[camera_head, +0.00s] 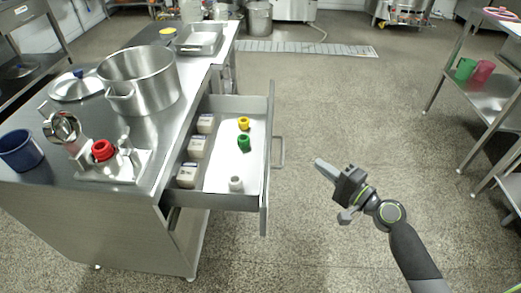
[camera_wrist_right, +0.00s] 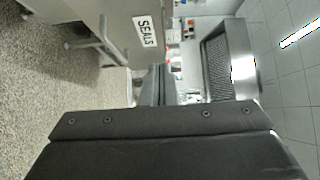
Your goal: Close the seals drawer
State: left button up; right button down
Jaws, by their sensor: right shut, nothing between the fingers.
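The seals drawer (camera_head: 271,170) is pulled out from the steel table, to the right. Inside lie a yellow piece (camera_head: 243,123), a green piece (camera_head: 244,143), a pale piece (camera_head: 236,184) and several small labelled boxes (camera_head: 196,147). Its bar handle (camera_head: 280,152) is on the outer face. My right gripper (camera_head: 320,164) is shut and empty, to the right of the drawer front and apart from it. The right wrist view shows the front with its SEALS label (camera_wrist_right: 145,31) and the handle (camera_wrist_right: 97,42), beside the gripper fingers (camera_wrist_right: 160,72). My left gripper is not in view.
A steel shelf (camera_head: 490,95) stands at the right. The floor between is clear.

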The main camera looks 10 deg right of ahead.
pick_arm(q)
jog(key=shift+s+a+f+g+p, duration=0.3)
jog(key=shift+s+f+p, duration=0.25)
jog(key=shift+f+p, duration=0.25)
pick_arm(e)
jog(key=s+a+x, duration=0.1)
jog(key=a+x, duration=0.1)
jog(key=x, duration=1)
jog(key=shift+a, duration=0.45)
jog(key=shift+w+r, duration=0.1)
jog(key=shift+a, duration=0.1)
